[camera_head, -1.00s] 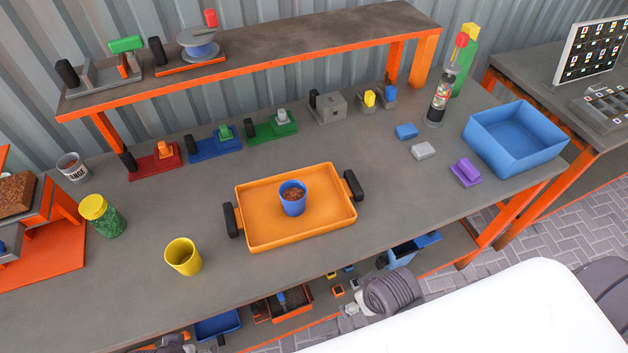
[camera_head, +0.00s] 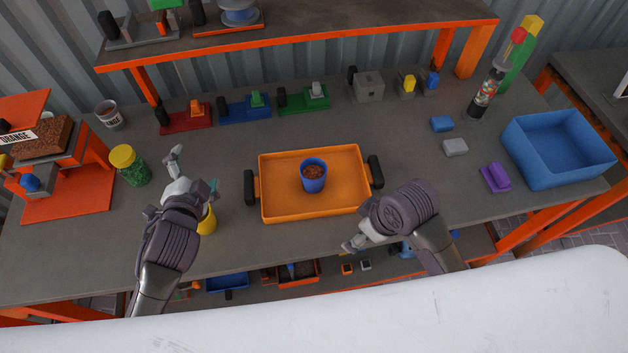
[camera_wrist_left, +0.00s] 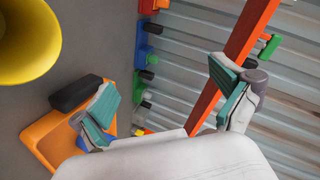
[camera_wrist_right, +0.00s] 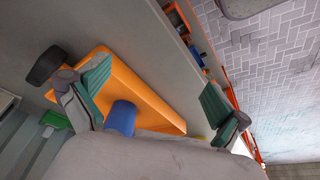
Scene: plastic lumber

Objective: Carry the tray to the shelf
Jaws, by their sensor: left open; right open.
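The orange tray (camera_head: 270,207) lies flat on the grey workbench with a black handle at each short side. A blue cup (camera_head: 313,184) with brown contents stands in it. My left gripper (camera_head: 194,172) is open and empty, above the bench left of the tray, partly in front of the yellow cup (camera_head: 208,222). My right gripper (camera_head: 352,243) is near the tray's front right corner, apart from the right handle; the right wrist view shows it open (camera_wrist_right: 155,95). The shelf (camera_head: 330,38) is the raised dark board with orange edges behind the tray.
A row of small coloured devices (camera_head: 245,107) stands under the shelf. A green-filled jar (camera_head: 133,172) is at left. A blue bin (camera_head: 545,165), a purple block (camera_head: 495,178) and small blocks are at right. Bench space between the tray and the device row is clear.

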